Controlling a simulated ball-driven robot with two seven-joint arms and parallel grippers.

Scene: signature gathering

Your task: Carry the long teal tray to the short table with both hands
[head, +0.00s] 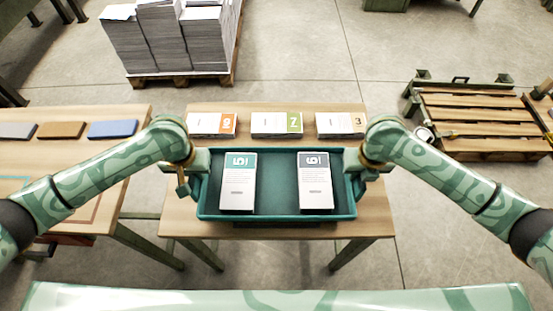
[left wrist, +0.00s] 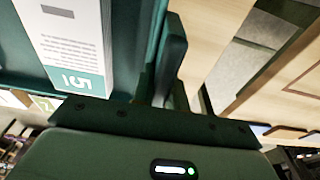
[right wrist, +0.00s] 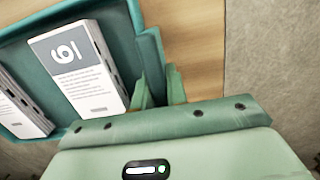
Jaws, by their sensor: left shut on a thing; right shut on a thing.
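The long teal tray (head: 283,180) is level in front of me over the middle wooden table (head: 180,215). It holds a stack of papers with a teal band (head: 238,185) on the left and one with a grey band (head: 315,185) on the right. My left gripper (head: 201,165) is shut on the tray's left end wall; its fingers show in the left wrist view (left wrist: 165,85). My right gripper (head: 354,165) is shut on the right end wall; its fingers show in the right wrist view (right wrist: 158,92). I cannot tell whether the tray touches the table.
Three paper stacks, orange (head: 212,124), green (head: 276,124) and brown-marked (head: 341,124), lie behind the tray. A table (head: 60,160) with blue, brown and grey blocks stands left. Tall paper piles (head: 170,45) sit on a pallet behind. A wooden pallet (head: 480,115) lies right.

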